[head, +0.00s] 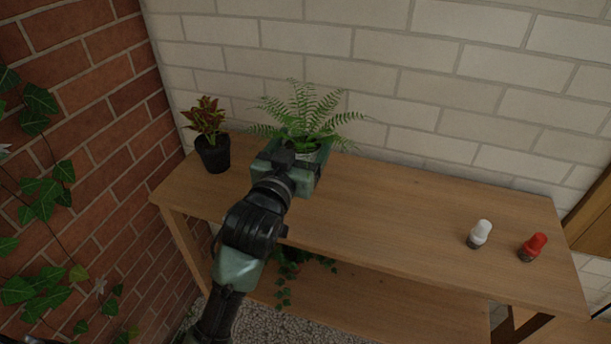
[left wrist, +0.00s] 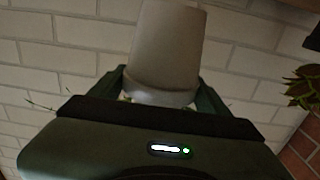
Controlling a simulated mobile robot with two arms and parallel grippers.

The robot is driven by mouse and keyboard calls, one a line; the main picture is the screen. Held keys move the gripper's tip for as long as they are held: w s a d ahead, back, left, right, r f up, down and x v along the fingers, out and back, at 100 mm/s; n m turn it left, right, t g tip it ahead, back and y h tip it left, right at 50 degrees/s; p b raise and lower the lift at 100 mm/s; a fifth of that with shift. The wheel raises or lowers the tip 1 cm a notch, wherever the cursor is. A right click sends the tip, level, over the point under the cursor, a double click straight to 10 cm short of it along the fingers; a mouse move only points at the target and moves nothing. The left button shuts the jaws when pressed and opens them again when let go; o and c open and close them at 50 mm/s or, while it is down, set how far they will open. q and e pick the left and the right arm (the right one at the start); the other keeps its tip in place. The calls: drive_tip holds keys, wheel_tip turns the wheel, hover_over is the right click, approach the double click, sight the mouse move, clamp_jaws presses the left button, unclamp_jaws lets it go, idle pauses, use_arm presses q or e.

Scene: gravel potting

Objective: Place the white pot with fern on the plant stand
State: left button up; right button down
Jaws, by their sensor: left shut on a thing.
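The green fern (head: 303,115) shows in the head view above the back left part of the two-level wooden plant stand (head: 400,215). Its white pot (left wrist: 167,50) fills the upper middle of the left wrist view, with brick wall behind it. In the head view my gripper mostly hides the pot. My left gripper (head: 300,155) is shut on the pot, one finger on each side. Whether the pot's base touches the stand's top is hidden. My right gripper is not in view.
A black pot with a red-leaved plant (head: 213,155) stands at the stand's left end. A white-topped bottle (head: 480,233) and a red-topped one (head: 533,247) stand at the right. The middle of the top is clear. A trailing plant (head: 290,270) shows on the lower shelf.

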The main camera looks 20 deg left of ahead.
use_arm(q)
wheel_tip(320, 180, down, 3)
drive_tip(key=shift+f, duration=0.2)
wheel_tip(320, 180, down, 4)
drive_tip(key=shift+f+b, duration=0.1)
drive_tip(key=shift+b, duration=0.3)
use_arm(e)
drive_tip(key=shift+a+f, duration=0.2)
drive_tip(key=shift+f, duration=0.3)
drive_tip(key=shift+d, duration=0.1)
use_arm(q)
drive_tip(key=shift+f, duration=0.25)
drive_tip(key=o, duration=1.9)
drive_tip(key=shift+r, duration=0.1)
